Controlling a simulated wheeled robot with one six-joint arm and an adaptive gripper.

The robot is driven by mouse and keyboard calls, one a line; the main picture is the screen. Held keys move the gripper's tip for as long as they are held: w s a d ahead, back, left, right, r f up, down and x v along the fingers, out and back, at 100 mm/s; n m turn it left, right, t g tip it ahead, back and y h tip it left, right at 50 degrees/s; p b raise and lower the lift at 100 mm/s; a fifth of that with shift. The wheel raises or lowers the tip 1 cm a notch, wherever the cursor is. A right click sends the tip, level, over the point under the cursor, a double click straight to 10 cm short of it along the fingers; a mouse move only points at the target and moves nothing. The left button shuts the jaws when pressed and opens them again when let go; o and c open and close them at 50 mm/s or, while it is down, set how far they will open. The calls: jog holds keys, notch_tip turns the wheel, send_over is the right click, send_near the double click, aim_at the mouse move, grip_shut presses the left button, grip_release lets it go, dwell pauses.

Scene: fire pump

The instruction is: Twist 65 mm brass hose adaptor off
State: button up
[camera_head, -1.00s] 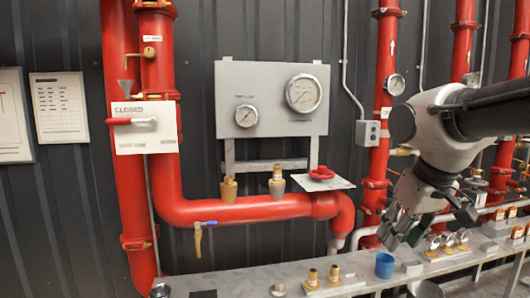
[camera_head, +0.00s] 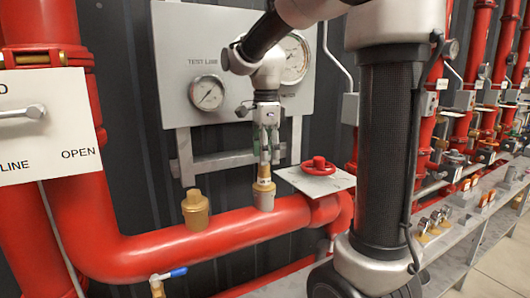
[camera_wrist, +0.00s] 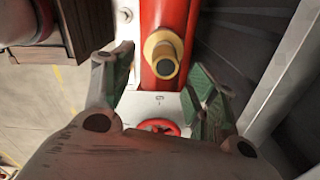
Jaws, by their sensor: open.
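Two brass fittings stand upright on the red horizontal pipe (camera_head: 230,228). The left one is a plain brass fitting (camera_head: 196,212). The right one is a brass adaptor (camera_head: 264,197) with a wide collar and a narrower top. No size marking is legible on either. My gripper (camera_head: 268,157) points down just above the right adaptor, its fingers apart near the top. In the wrist view my gripper's green-padded fingers (camera_wrist: 161,76) are open, and the adaptor (camera_wrist: 162,54) shows end-on between and beyond them. I cannot tell whether they touch it.
A red handwheel (camera_head: 319,166) on a grey plate sits close right of the adaptor. A grey gauge panel (camera_head: 175,62) stands behind it. A blue-handled valve (camera_head: 168,274) is below the pipe. A bench with fittings (camera_head: 450,222) runs along the right.

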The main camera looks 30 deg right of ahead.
aim_at(264, 178)
jog(key=f, duration=0.7)
jog(key=shift+w+a+f, duration=0.1)
jog(key=shift+w+f, duration=0.3)
jog(key=shift+c, duration=0.2)
jog(key=c, duration=1.2)
jog(key=n, duration=0.5)
jog(key=shift+s+n, duration=0.1)
jog(key=shift+n, duration=0.3)
jog(key=shift+n, duration=0.4)
jog(key=n, duration=0.4)
jog(key=shift+n, duration=0.8)
